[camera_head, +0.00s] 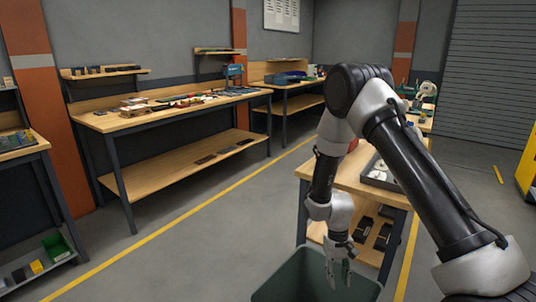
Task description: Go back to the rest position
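My arm reaches in from the right edge, bends at a raised elbow and hangs down near the middle of the view. My gripper (338,279) points downward at the bottom, over or inside the mouth of a dark green bin (283,278). The fingers are small and partly merge with the bin behind them, so their opening is unclear. No held object is visible. The bottom of the bin is out of view.
A wooden workbench (345,181) with a grey tray (378,178) stands just behind my gripper, partly hidden by my arm. A long bench (100,122) with tools lines the left wall. The grey floor (205,225) between them is clear, with yellow lines.

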